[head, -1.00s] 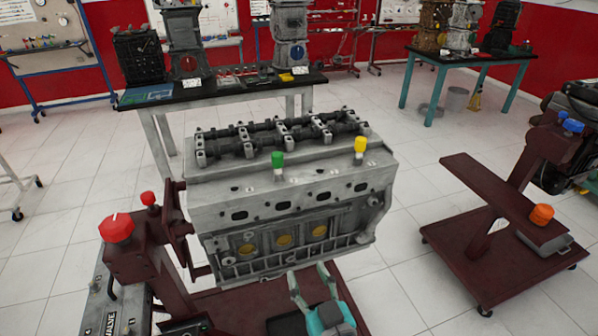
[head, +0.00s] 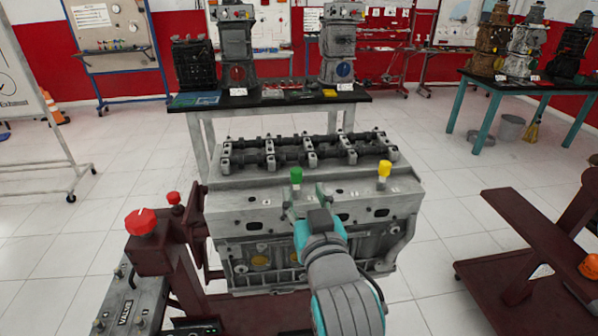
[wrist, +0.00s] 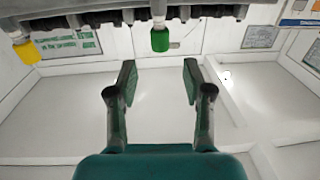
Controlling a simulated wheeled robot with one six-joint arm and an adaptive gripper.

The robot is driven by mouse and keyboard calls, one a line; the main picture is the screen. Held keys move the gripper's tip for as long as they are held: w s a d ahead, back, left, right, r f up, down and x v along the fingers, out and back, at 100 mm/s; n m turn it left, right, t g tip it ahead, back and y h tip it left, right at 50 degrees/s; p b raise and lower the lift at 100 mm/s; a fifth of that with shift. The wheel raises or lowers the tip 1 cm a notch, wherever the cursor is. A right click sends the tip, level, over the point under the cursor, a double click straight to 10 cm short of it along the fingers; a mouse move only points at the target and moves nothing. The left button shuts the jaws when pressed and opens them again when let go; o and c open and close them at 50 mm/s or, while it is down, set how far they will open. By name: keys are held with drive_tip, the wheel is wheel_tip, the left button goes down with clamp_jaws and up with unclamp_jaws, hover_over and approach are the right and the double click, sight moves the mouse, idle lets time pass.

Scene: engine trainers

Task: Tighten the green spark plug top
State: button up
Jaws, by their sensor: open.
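The green spark plug top (head: 296,175) stands upright on the engine block (head: 230,200), left of the yellow one (head: 384,169). My gripper (head: 305,198) is in front of the block in the head view, its fingers spread just below and near the green top. In the wrist view the fingers of my gripper (wrist: 158,85) are apart with nothing between them. The green top (wrist: 160,39) shows beyond the fingertips, roughly in line with the gap, and the yellow top (wrist: 27,52) is at the far left.
A red knob (head: 140,222) on the dark red engine stand is at the left. Another dark red stand (head: 525,235) with an orange knob (head: 591,265) is at the right.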

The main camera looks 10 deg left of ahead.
sight(298, 176)
drive_tip(key=x, duration=0.8)
drive_tip(key=shift+w, duration=0.1)
clamp_jaws()
